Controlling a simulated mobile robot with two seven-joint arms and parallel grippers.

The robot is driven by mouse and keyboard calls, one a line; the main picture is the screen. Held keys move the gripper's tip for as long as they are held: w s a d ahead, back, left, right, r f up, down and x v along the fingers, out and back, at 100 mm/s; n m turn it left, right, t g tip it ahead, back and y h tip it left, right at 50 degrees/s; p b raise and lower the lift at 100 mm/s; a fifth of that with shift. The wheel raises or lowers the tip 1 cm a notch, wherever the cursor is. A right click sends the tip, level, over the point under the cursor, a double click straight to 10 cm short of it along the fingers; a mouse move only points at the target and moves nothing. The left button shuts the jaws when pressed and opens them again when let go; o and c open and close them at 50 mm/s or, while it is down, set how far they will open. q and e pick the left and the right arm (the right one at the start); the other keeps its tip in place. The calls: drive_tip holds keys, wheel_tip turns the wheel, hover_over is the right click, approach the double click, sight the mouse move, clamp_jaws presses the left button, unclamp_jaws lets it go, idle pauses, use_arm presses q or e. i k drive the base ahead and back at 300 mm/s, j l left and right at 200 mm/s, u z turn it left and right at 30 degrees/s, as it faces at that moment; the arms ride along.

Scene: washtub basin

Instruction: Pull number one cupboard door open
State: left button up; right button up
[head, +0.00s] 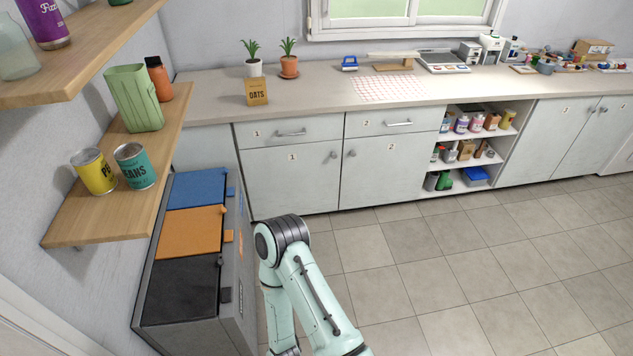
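The number one cupboard door (290,178) is a pale grey panel marked 1 at the left end of the counter. It is closed, with a small dark knob (333,154) near its upper right corner. Beside it on the right is the closed number two door (388,172), with its knob (352,153) at its upper left. One of my arms shows at the bottom centre, bent and well short of the doors. Neither gripper is in view.
A bin unit with blue, orange (190,232) and black lids stands on the left, close to the cupboard's left side. Wooden shelves (75,215) with cans jut out above it. The tiled floor (450,260) is clear in front of the counter. Open shelves (478,145) hold jars.

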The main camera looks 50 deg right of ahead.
sight(299, 179)
drive_tip(key=z, duration=1.6)
drive_tip(key=i+l+u, duration=0.2)
drive_tip(key=u, duration=0.25)
drive_tip(key=i+l+u, duration=0.5)
drive_tip(key=l, duration=0.2)
drive_tip(key=i+l+u, duration=0.2)
drive_tip(key=l, duration=0.45)
drive_tip(key=i+l, duration=0.2)
drive_tip(key=l, duration=0.2)
drive_tip(key=i+l, duration=0.2)
drive_tip(key=l, duration=0.2)
drive_tip(key=i+l, duration=0.2)
drive_tip(key=l, duration=0.2)
drive_tip(key=i+l, duration=0.2)
drive_tip(key=l, duration=0.15)
